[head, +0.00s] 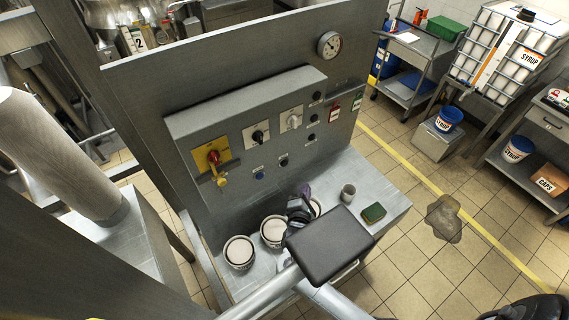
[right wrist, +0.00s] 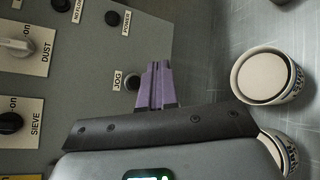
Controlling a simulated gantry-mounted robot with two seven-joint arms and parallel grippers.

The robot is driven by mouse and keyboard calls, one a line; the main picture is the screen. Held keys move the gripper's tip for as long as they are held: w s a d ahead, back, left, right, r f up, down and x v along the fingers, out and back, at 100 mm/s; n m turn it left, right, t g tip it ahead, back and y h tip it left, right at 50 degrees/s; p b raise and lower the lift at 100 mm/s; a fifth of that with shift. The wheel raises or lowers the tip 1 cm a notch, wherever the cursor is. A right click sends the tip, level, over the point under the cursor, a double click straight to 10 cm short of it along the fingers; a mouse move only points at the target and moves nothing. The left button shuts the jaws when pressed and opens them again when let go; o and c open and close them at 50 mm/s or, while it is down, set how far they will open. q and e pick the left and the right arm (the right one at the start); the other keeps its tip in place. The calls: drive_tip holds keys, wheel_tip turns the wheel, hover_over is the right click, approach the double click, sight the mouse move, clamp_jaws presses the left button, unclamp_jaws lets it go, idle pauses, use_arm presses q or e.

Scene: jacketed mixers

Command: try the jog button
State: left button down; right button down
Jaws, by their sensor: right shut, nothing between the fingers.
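The jog button is a small dark round button (head: 283,160) low on the grey control panel (head: 240,110). In the right wrist view the button (right wrist: 132,83) sits beside its JOG label (right wrist: 118,80). My right gripper (head: 304,190) has purple fingers and is in front of the panel, lower and to the right of the button in the head view. In the right wrist view the fingers (right wrist: 156,68) are shut and empty, just right of the button. They look apart from it, though the depth gap is hard to judge. My left gripper is not in view.
White tubs (head: 239,252), a cup (head: 348,193) and a green sponge (head: 373,212) stand on the bench below.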

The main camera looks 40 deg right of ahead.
sight(285, 164)
drive_tip(key=shift+w, duration=0.1)
drive_tip(key=w+b, duration=0.6)
drive_tip(key=w, duration=0.2)
drive_tip(key=shift+w+d, duration=0.2)
drive_tip(key=shift+w, duration=0.1)
idle(0.7)
idle(0.8)
idle(0.6)
drive_tip(key=shift+w, duration=0.2)
